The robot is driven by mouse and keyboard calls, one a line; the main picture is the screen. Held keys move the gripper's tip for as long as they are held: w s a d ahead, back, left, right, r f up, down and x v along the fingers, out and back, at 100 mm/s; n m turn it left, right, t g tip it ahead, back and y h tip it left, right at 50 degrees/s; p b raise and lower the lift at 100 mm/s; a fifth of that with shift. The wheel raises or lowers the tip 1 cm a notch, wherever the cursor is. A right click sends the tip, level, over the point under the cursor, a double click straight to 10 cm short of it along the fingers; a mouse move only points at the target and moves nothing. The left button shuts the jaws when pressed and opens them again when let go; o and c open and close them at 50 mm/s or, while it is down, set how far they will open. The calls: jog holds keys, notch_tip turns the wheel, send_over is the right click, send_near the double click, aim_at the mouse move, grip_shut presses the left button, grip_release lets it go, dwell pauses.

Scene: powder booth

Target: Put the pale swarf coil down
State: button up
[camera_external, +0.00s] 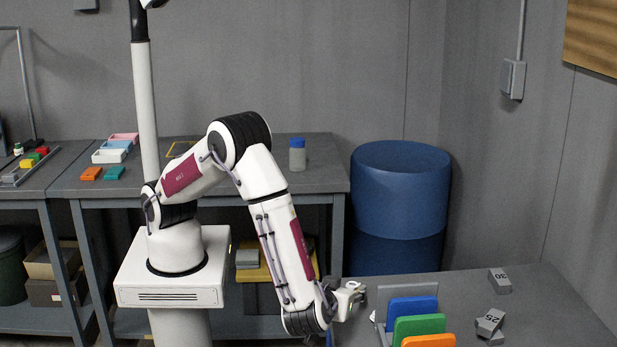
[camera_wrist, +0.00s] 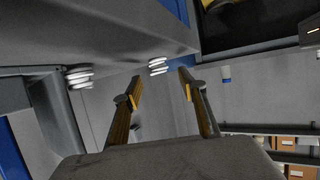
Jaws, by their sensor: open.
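In the wrist view a pale, ribbed coil (camera_wrist: 158,66) shows just beyond the gap between my fingertips. A second similar pale coil (camera_wrist: 78,78) shows further left, beside a grey edge. I cannot tell which of the two is the swarf coil of the task. My gripper (camera_wrist: 160,82) is open, with a finger on each side of the gap and nothing visibly clamped. In the external view my gripper (camera_external: 350,296) is low at the left edge of the front right table, left of the coloured panels. No coil is clear there.
A rack holds blue, green and orange panels (camera_external: 419,325) close right of my gripper. Grey numbered blocks (camera_external: 490,322) lie further right on the grey table (camera_external: 545,300). A blue drum (camera_external: 400,200) stands behind. The table's right part has free room.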

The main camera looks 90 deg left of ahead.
aim_at(352, 284)
jog(key=shift+x, duration=2.25)
jog(key=shift+w+r, duration=0.1)
jog(key=shift+r, duration=0.05)
jog(key=c, duration=1)
jog(key=shift+o, duration=0.2)
jog(key=shift+r, duration=0.2)
notch_tip(352, 284, up, 10)
jog(key=shift+f, duration=0.2)
